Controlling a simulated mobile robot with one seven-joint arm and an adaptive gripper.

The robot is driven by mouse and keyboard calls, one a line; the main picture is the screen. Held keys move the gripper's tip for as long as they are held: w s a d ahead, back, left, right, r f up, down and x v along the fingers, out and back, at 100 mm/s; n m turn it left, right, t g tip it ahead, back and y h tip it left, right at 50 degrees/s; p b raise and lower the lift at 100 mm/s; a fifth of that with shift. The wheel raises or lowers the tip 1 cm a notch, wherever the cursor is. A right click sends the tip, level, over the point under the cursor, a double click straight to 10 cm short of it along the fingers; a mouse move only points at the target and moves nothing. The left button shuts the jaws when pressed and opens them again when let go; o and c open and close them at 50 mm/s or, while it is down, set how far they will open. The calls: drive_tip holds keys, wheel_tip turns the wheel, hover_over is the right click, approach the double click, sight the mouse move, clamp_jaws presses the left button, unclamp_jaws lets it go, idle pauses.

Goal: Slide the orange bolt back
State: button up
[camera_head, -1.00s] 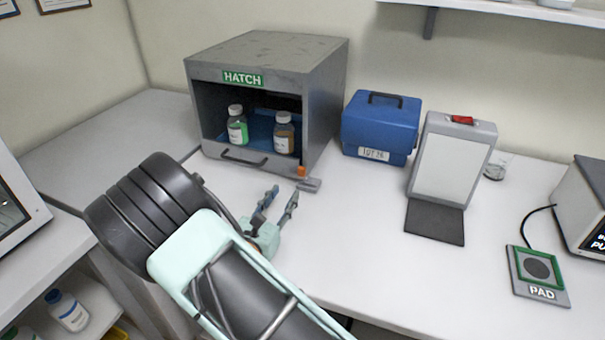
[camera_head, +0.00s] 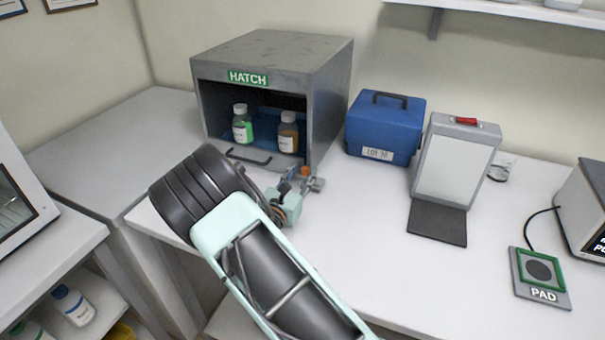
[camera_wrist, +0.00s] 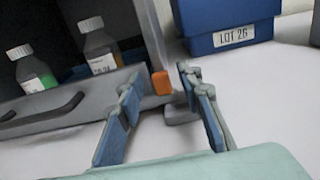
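The orange bolt (camera_wrist: 161,83) is a small orange block at the right front corner of the grey hatch box (camera_head: 330,105). In the head view the bolt (camera_head: 305,170) shows just beyond my fingers. My gripper (camera_wrist: 158,85) is open, with one blue-padded finger on each side of the bolt in the wrist view. I cannot tell whether either finger touches it. In the head view my gripper (camera_head: 298,183) is at the hatch's right front corner. The hatch front is open, its grey panel with a dark handle (camera_head: 249,157) low across the front.
Inside the hatch stand a green-liquid bottle (camera_head: 242,126) and an amber-liquid bottle (camera_head: 288,133). A blue case (camera_head: 384,128) stands right of the hatch, then a white panel stand (camera_head: 455,165) and a pad (camera_head: 540,275). The table before the case is clear.

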sight(315, 188)
drive_tip(key=shift+c, duration=0.6)
clamp_jaws()
drive_tip(key=shift+s+d, duration=0.25)
drive_tip(key=shift+d, duration=0.4)
drive_tip(key=shift+s+d, duration=0.25)
drive_tip(key=shift+d, duration=0.35)
drive_tip(key=shift+s+d, duration=0.25)
drive_tip(key=shift+d, duration=0.4)
drive_tip(key=shift+o, duration=0.6)
unclamp_jaws()
drive_tip(key=shift+s, duration=0.1)
